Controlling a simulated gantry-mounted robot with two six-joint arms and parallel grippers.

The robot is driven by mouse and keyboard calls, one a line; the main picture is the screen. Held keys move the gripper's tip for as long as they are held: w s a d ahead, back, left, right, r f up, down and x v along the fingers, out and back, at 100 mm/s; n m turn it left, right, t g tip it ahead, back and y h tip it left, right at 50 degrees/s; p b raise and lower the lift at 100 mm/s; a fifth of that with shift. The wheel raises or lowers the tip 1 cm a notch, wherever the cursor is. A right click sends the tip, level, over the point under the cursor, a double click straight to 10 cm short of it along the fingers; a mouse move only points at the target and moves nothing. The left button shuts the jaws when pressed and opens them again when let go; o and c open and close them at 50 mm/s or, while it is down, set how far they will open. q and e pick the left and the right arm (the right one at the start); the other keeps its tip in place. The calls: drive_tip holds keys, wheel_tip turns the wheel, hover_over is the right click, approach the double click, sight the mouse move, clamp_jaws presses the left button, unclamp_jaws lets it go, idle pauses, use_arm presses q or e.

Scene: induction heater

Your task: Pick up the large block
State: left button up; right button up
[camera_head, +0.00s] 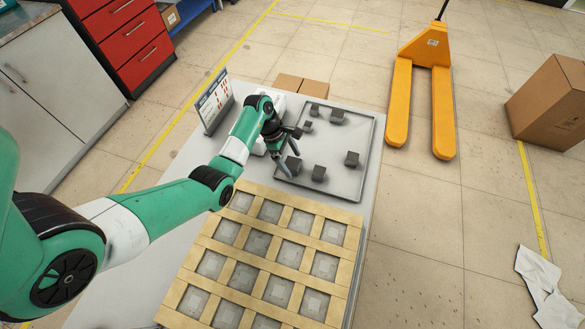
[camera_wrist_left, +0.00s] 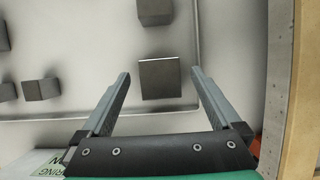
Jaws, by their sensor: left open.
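Several dark grey blocks stand apart on a flat grey tray (camera_head: 348,184). A large block (camera_head: 293,165) stands near the tray's left corner; it appears to be the one in the left wrist view (camera_wrist_left: 160,79). My left gripper (camera_head: 290,164) is open above the tray at this block. In the left wrist view, the block lies between the two fingertips in the picture, with a gap on each side. I cannot tell how far below the fingertips it is. Another block (camera_wrist_left: 155,12) shows at the top edge, and smaller blocks (camera_wrist_left: 40,88) show to the left. My right gripper is out of view.
A wooden grid (camera_head: 340,215) with grey squares in its cells lies in front of the tray. A sign (camera_head: 214,101) stands left of my arm. A cardboard box (camera_head: 300,86) is behind the table. A yellow pallet jack (camera_head: 424,80) stands on the floor to the right.

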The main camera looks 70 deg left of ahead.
use_arm(q)
drive_tip(key=shift+w+d+f, duration=0.15)
drive_tip(key=shift+d+f, duration=0.05)
drive_tip(key=shift+f, duration=0.5)
clamp_jaws()
drive_tip(key=shift+r, duration=0.1)
